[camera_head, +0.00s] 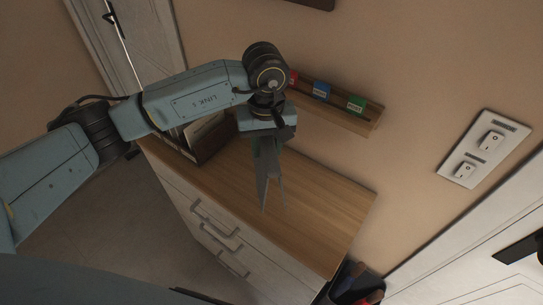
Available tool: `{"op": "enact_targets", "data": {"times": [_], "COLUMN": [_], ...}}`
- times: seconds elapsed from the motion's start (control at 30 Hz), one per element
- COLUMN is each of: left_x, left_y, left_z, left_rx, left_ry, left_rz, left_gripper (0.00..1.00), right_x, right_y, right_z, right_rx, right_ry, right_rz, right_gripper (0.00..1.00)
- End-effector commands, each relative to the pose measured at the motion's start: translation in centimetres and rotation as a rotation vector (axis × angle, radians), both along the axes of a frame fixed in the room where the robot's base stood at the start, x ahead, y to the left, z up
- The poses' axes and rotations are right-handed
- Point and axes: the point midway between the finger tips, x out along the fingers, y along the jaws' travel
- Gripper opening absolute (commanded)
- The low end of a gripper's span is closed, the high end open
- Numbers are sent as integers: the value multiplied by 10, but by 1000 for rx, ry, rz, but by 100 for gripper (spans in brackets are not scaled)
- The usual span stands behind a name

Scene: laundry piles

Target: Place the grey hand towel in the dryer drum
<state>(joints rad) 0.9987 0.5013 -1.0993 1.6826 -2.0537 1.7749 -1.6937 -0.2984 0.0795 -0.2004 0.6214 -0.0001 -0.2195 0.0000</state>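My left arm comes in from the left, and my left gripper (274,205) points down over the wooden top of a drawer cabinet. Its two grey fingers taper to points and overlap in this view, so I cannot tell whether they are open or shut. I make out no grey hand towel between them or anywhere else in view. No dryer drum is in view. My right gripper is not in view.
The drawer cabinet (325,219) stands against the wall, with a dark box (208,140) at its back left. A wall ledge (335,118) holds coloured labels. A switch plate (484,150) is at right. A dark bin (350,285) stands beside the cabinet.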

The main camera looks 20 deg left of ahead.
Motion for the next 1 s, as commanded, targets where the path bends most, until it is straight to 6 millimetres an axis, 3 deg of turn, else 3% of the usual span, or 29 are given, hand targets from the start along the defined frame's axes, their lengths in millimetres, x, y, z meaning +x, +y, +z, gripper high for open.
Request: {"op": "enact_targets", "data": {"times": [0.07,0.2,0.37,0.57,1.0], "left_x": [13,12,12,11,16], "left_y": [-5,-5,-5,-5,-6], "left_z": [2,-22,-35,-64,-72], "left_rx": [-1,0,0,0,0], "left_ry": [0,4,2,3,-1], "left_rz": [2,0,-1,0,-1], "left_gripper": [10,10,10,10,10], "right_x": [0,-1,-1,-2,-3], "right_y": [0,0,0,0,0], "right_z": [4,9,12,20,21], "right_rx": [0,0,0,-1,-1], "right_ry": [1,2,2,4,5], "right_rz": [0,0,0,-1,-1], "right_gripper": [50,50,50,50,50]}}
